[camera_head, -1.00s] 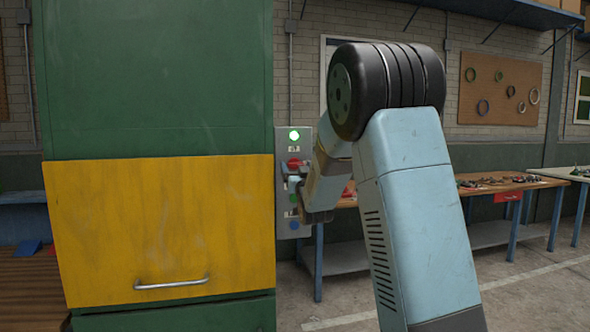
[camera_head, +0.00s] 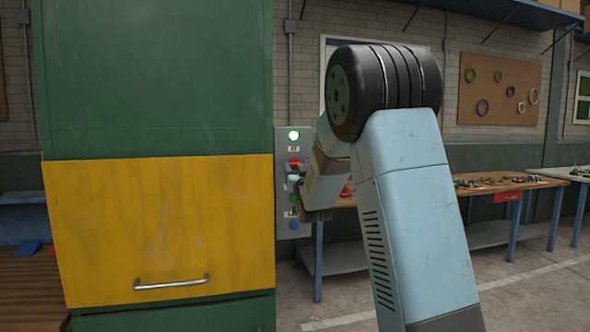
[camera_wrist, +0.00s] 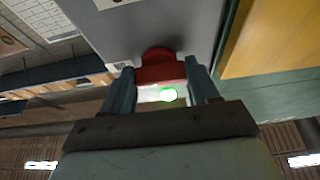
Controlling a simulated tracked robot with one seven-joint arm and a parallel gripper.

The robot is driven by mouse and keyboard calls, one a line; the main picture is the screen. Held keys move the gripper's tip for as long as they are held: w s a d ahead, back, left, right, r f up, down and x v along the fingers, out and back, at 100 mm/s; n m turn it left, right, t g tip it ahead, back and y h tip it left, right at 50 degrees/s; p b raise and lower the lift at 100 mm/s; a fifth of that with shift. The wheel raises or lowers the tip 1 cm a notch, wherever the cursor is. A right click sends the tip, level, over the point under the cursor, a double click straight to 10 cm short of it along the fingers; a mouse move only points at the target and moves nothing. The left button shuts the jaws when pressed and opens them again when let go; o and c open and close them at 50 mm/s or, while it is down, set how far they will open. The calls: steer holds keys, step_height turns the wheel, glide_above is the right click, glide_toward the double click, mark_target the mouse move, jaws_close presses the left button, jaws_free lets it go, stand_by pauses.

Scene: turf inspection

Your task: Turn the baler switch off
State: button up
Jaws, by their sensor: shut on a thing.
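The control panel (camera_head: 283,222) is a grey plate at the right edge of the green and yellow baler (camera_head: 160,225). At its top is a lit green lamp (camera_head: 294,135), bright also in the wrist view (camera_wrist: 169,95). Below it is a red switch (camera_head: 293,162). In the wrist view the red switch (camera_wrist: 158,66) sits between my two fingertips. My gripper (camera_wrist: 160,72) is shut on it, one finger on each side. In the head view my wrist partly covers the panel. I cannot read the switch's position.
The yellow door with a metal handle (camera_head: 171,284) stands just left of the panel. A wooden workbench (camera_head: 480,187) with small items is behind my arm at right. The concrete floor at the lower right is clear.

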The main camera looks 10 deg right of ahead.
steer(key=shift+a, duration=0.1)
steer(key=shift+n, duration=0.5)
steer(key=n+g+y, duration=0.2)
steer(key=n, duration=0.5)
steer(key=n+g+y, duration=0.2)
steer(key=n, duration=0.5)
steer(key=n+g+y, duration=0.1)
steer(key=n+y, duration=0.2)
steer(key=n, duration=0.4)
steer(key=shift+d+r+g, duration=0.2)
steer(key=shift+d+g, duration=0.1)
steer(key=shift+g, duration=0.1)
steer(key=shift+f+n, duration=0.1)
steer(key=shift+n, duration=0.3)
steer(key=o, duration=1)
steer(key=shift+o, duration=0.3)
